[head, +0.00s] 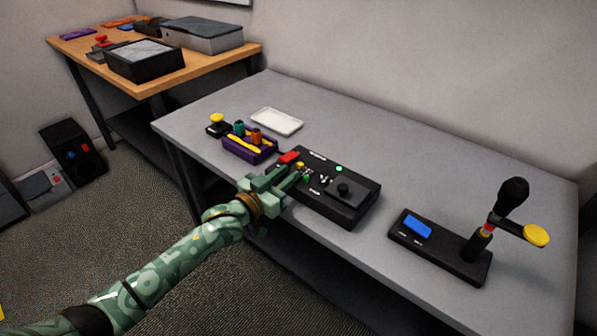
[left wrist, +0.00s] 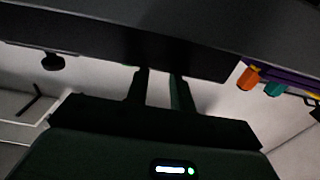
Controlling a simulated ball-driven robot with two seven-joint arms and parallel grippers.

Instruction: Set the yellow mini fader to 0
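The black control panel (head: 335,207) lies on the grey table. Small coloured fader caps sit near its left end: a yellow one (head: 300,166) and a green one (head: 306,178), with a red block (head: 289,157) behind them. My left gripper (head: 291,174) reaches in at the panel's left front edge, close to the yellow cap. Its two fingers are apart, with nothing visible between them. In the left wrist view the fingers (left wrist: 160,75) point at the dark panel side (left wrist: 185,55). Contact with the yellow cap and its exact setting cannot be told. My right gripper is out of view.
A purple tray (head: 249,154) with coloured pieces, a yellow-topped button (head: 217,124) and a white dish (head: 277,121) lie behind and left of the panel. A black lever unit (head: 440,248) stands to the right. The panel's black knob (head: 343,188) sticks up.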

